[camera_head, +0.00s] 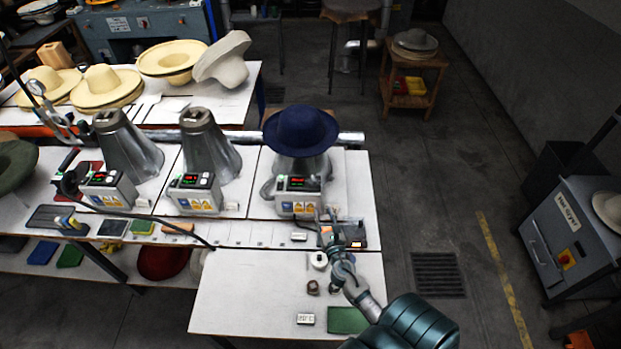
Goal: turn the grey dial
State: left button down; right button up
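My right gripper (326,218) reaches up from the lower right to the front of the right-hand control box (298,196). Its two thin fingers look spread apart, with nothing seen between them. The box has a red display and yellow warning labels, and stands below the press with the navy hat (301,128). I cannot make out a grey dial for certain; the part of the box by the fingertips is small and partly covered. Whether the fingers touch the box cannot be told. My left gripper is not in view.
Two more control boxes (195,193) stand left, before bare metal cones (208,142). The white front table (240,295) holds small items and a green pad (347,320).

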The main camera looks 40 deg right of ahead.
aim_at(315, 183)
jog(key=x, duration=1.4)
jog(key=shift+w+d+f, duration=0.2)
jog(key=shift+w+d, duration=0.1)
jog(key=shift+d, duration=0.05)
jog(key=shift+w+d, duration=0.1)
jog(key=shift+w, duration=0.6)
jog(key=shift+r, duration=0.1)
jog(key=shift+s, duration=0.1)
grip_shut()
